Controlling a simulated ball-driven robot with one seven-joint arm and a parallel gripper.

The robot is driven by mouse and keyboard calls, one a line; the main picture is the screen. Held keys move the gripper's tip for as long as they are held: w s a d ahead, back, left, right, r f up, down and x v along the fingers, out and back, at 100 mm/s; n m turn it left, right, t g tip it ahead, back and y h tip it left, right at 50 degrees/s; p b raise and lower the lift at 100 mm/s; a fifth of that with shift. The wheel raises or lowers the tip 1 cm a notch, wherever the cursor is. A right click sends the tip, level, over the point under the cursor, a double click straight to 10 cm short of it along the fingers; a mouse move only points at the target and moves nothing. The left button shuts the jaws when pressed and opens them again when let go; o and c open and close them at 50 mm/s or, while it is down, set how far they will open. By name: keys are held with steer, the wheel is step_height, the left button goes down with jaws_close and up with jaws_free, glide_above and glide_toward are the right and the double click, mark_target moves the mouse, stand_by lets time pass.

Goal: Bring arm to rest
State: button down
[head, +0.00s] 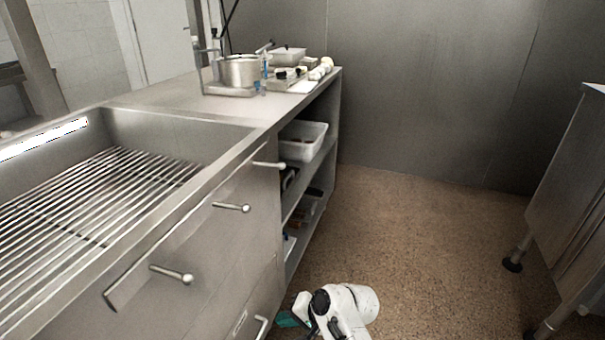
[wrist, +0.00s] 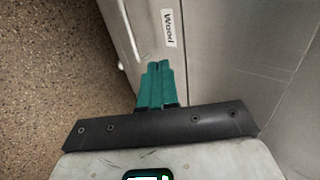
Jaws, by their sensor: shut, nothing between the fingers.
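My gripper shows in the wrist view (wrist: 158,72) with its two green fingers together and nothing between them. In the head view my gripper (head: 288,320) is low at the bottom centre, beside the steel cabinet front (head: 238,318) and above the brown floor. My white arm is folded low next to it. In the wrist view the fingers are over a grey cabinet face (wrist: 230,60) with a label reading "Wood" (wrist: 168,28). I cannot tell whether they touch it.
A steel counter with a slatted basin (head: 90,205) stands at left, its bar handles (head: 172,274) sticking out. A pot (head: 238,70) and a white tray (head: 302,141) are farther back. The speckled floor (head: 420,240) between is clear.

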steer(key=s+d+f+n+h, duration=0.1)
steer(key=s+d+f+h, duration=0.1)
steer(key=s+d, duration=0.65)
steer(key=s+d+f+n+h, duration=0.1)
steer(key=s+d+f+h, duration=0.15)
steer(key=s+d, duration=0.6)
steer(key=s+d+r+n+g+h, duration=0.1)
steer(key=s+d+r+h, duration=0.15)
steer(key=s+d, duration=0.65)
steer(key=s+d+r+g+h, duration=0.1)
steer(key=s+d+r+h, duration=0.15)
steer(key=s+d, duration=0.55)
step_height(320, 180, up, 23)
steer(key=s+a+p, duration=0.1)
steer(key=s+p, duration=0.1)
steer(key=p, duration=2.1)
steer(key=shift+s+a+r, duration=0.15)
steer(key=shift+s, duration=0.1)
